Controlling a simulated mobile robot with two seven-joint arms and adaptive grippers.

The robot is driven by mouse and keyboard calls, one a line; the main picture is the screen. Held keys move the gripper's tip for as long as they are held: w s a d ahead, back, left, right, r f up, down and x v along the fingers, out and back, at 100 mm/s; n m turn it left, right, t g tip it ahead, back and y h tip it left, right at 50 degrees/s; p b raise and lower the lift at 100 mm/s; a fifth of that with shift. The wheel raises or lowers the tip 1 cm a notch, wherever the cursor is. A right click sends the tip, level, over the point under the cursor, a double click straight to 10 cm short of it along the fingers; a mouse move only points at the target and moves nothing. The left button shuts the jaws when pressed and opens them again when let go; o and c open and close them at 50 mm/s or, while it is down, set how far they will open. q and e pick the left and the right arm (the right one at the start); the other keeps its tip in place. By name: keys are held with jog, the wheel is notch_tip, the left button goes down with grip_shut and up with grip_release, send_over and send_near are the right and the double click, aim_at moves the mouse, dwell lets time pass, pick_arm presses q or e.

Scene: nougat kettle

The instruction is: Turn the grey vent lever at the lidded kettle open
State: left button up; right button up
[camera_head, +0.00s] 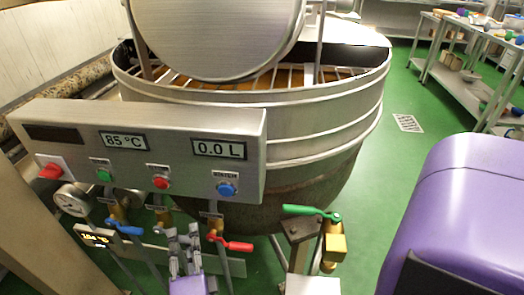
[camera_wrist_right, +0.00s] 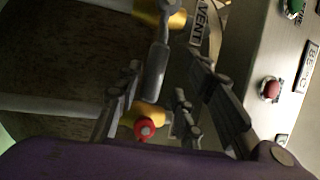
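The kettle (camera_head: 330,120) stands behind a steel control panel (camera_head: 75,125), its round lid (camera_head: 215,35) above the rim. In the wrist view, the grey vent lever (camera_wrist_right: 155,72) hangs from a brass valve (camera_wrist_right: 165,14) beside a VENT label (camera_wrist_right: 207,20). My right gripper (camera_wrist_right: 172,88) is open, with the lever between its spread fingers and gaps visible on both sides. In the head view, my right gripper (camera_head: 182,238) is below the panel, between the blue and red levers; I cannot make out the grey lever there. My left gripper is not in view.
A blue lever (camera_head: 125,229) is left of my right gripper, and a red lever (camera_head: 235,245) close on its right. A green lever (camera_head: 308,211) is farther right. Panel buttons sit above. Shelving (camera_head: 470,75) stands at the far right; green floor between is clear.

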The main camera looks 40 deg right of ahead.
jog(key=s+a+f+n+y+p, duration=0.2)
jog(key=s+a+f+n+y, duration=0.3)
jog(key=s+a+n+y, duration=0.6)
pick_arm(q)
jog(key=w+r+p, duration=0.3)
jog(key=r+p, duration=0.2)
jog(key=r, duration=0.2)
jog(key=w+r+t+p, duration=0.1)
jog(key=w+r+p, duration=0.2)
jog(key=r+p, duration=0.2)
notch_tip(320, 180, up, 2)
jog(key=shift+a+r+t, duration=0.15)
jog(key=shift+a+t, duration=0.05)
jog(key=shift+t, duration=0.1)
pick_arm(e)
jog(key=s+d+n+g, duration=0.3)
jog(key=s+d+n, duration=0.1)
jog(key=s, duration=0.4)
jog(key=s+d+f+n+g, duration=0.1)
jog(key=s+d+n+g, duration=0.2)
jog(key=s, duration=0.4)
jog(key=d+n, duration=0.1)
jog(key=n, duration=0.1)
jog(key=shift+s+d+n+g, duration=0.4)
